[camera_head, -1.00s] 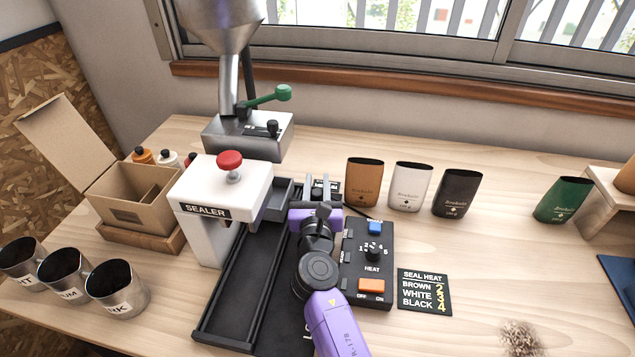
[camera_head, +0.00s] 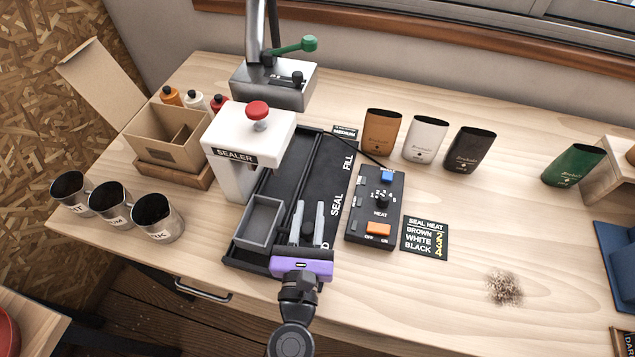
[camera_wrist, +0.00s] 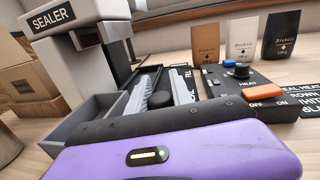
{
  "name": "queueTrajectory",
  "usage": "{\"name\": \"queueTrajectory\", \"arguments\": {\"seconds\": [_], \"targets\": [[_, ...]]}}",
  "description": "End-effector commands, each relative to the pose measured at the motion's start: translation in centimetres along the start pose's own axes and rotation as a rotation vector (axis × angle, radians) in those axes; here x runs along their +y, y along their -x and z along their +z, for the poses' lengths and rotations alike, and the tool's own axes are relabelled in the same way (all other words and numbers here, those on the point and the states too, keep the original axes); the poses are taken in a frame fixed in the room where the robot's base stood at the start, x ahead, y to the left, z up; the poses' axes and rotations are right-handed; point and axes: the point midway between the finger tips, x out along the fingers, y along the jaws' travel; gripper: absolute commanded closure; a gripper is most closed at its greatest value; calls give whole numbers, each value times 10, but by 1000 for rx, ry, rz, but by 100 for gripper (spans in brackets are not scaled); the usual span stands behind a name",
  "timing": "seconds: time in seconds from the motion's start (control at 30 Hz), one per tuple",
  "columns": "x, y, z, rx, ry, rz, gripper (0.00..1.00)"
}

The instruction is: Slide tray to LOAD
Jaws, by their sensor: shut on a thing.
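The grey open-topped tray (camera_head: 248,238) sits at the near end of the black track (camera_head: 300,150), left of my gripper. It looks empty. My gripper (camera_head: 308,212) is shut on the tray's round black knob (camera_head: 308,229), with one finger on each side. FILL and SEAL show on the track's label strip, and only a last letter D shows beside my gripper; the rest is hidden. In the wrist view the knob (camera_wrist: 161,98) stands between the fingers, and the tray (camera_wrist: 85,112) is at the left.
The white sealer (camera_head: 235,135) with a red button stands over the track's left side. The heat control box (camera_head: 375,210) is close on the right. Steel cups (camera_head: 157,218) stand at the left. Brown, white and black bags (camera_head: 425,140) stand behind.

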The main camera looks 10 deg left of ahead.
Motion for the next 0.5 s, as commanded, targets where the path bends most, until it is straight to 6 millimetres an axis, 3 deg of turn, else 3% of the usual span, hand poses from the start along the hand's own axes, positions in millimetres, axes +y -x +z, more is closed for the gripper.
{"name": "queueTrajectory", "arguments": {"seconds": [0.2, 0.5], "targets": [[3, 19, 1, -1, 2, -1, 100], [4, 24, 0, 0, 3, 0, 100]]}}
